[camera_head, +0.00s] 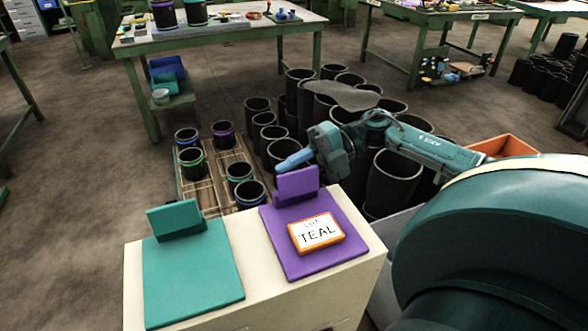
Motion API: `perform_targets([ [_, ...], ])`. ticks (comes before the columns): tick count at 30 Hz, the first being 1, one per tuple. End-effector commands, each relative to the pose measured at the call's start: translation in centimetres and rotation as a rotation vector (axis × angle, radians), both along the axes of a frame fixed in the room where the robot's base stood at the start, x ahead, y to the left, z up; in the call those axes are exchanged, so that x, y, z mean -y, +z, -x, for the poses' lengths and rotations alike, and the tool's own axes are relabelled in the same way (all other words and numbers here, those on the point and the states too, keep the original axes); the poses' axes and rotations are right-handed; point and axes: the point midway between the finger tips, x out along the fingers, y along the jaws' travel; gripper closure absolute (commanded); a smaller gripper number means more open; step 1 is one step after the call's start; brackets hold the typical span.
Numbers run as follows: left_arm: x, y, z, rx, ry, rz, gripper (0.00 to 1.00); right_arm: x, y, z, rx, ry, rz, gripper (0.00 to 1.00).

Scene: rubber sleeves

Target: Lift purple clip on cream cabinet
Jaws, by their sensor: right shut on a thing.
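The cream cabinet (255,309) stands at the front with two clip boards on top. On its right half lies a purple board (338,260), with the upright purple clip (297,187) at its far edge. A white card with an orange border (316,232), reading "LOT TEAL", lies on the purple board. My right gripper (294,161) reaches in from the right behind the purple clip and is shut on its top edge; the clip partly hides the contact. A teal board (192,275) with an upright teal clip (175,219) lies on the left half. My left gripper is not in view.
Several black rubber sleeves (392,183) stand close behind the cabinet. A wooden pallet (213,171) with colour-banded sleeves is behind to the left. An orange crate (503,146) is at the right. Workbenches (218,37) stand farther back. The floor at left is clear.

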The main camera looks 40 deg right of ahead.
Motion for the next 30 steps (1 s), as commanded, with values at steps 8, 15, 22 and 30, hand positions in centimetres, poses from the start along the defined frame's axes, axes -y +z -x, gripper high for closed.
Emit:
perform_targets([
  [8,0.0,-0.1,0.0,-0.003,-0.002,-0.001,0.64,0.0,0.0,0.0,-0.005,-0.001,-0.001,0.98],
  [15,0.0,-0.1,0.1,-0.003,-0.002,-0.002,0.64,0.0,0.0,0.0,-0.004,-0.001,-0.001,0.58],
  [22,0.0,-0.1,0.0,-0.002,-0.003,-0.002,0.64,0.0,0.0,0.0,-0.003,-0.001,-0.001,0.54],
  [30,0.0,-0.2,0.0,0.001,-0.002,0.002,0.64,2.2,0.4,0.6,-0.006,-0.004,0.003,0.54],
])
